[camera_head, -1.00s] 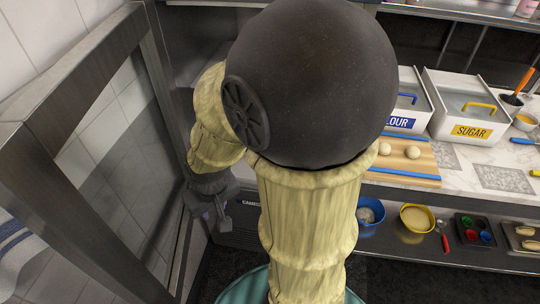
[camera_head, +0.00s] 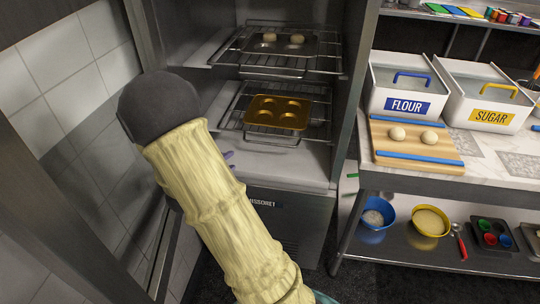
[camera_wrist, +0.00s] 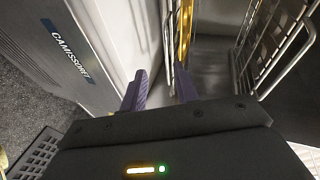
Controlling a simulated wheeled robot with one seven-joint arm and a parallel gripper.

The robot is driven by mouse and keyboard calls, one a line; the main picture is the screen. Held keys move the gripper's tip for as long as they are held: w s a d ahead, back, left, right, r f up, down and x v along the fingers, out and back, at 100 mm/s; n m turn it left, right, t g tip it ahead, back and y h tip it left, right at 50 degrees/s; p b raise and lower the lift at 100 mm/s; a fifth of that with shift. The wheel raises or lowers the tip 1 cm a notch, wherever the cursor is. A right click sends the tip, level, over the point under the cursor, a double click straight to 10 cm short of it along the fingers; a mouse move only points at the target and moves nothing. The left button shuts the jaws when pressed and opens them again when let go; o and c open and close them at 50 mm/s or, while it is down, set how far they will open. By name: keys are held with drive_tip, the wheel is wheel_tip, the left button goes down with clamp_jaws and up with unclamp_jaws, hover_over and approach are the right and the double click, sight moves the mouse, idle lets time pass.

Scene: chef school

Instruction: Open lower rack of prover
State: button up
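The prover's lower wire rack (camera_head: 318,116) holds a gold muffin tin (camera_head: 277,112) inside the open cabinet. In the wrist view, the lower rack (camera_wrist: 169,45) and the edge of the gold tin (camera_wrist: 184,30) appear just beyond the fingers. My gripper (camera_wrist: 160,90) is open, with its two purple fingers apart and nothing between them that I can see held. The rack's edge lines up with the gap between the fingers; contact cannot be told.
The upper rack (camera_head: 325,62) holds a tray with two dough balls and also shows in the wrist view (camera_wrist: 275,45). The open door (camera_head: 50,190) stands at left. A counter (camera_head: 500,150) with flour and sugar bins and a dough board is at right.

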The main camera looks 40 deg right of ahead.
sight(270, 144)
drive_tip(key=s+d+m+g+h, duration=0.1)
drive_tip(key=s+d+f+m+g+h, duration=0.1)
drive_tip(key=m, duration=0.1)
drive_tip(key=shift+s+f+h+b, duration=0.1)
drive_tip(key=shift+h+b, duration=0.3)
drive_tip(key=x, duration=1.7)
drive_tip(key=shift+w+f+p, duration=0.2)
drive_tip(key=shift+w+p, duration=0.05)
drive_tip(key=shift+p, duration=0.1)
drive_tip(key=shift+c, duration=0.4)
clamp_jaws()
